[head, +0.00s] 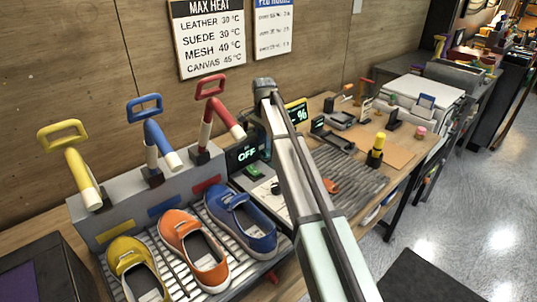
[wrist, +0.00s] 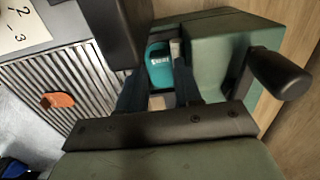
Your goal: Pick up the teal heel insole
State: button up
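The teal heel insole (wrist: 159,66) shows in the wrist view as a small rounded teal piece with pale lettering. It lies between the dark fingers of my gripper (wrist: 158,85), beside a green block. The fingers stand apart, one on each side of it; I cannot tell whether either touches it. A small pale piece shows between the fingers nearer the palm. In the head view my arm reaches to the back of the bench, its end pointing down. The fingertips and the insole are hidden there.
A green block (wrist: 215,60) with a black knob (wrist: 278,75) stands close right of my gripper. An orange piece (wrist: 60,100) lies on the ribbed mat (head: 352,172). Yellow, orange (head: 193,250) and blue shoes stand on a rack at left, below coloured-handled levers. A yellow-topped bottle (head: 377,148) stands right.

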aim_at(269, 151)
jog(key=f, duration=0.3)
jog(key=shift+s+a+f, duration=0.1)
jog(key=shift+s+f, duration=0.1)
jog(key=shift+f, duration=0.05)
grip_shut()
jog(key=shift+r, duration=0.15)
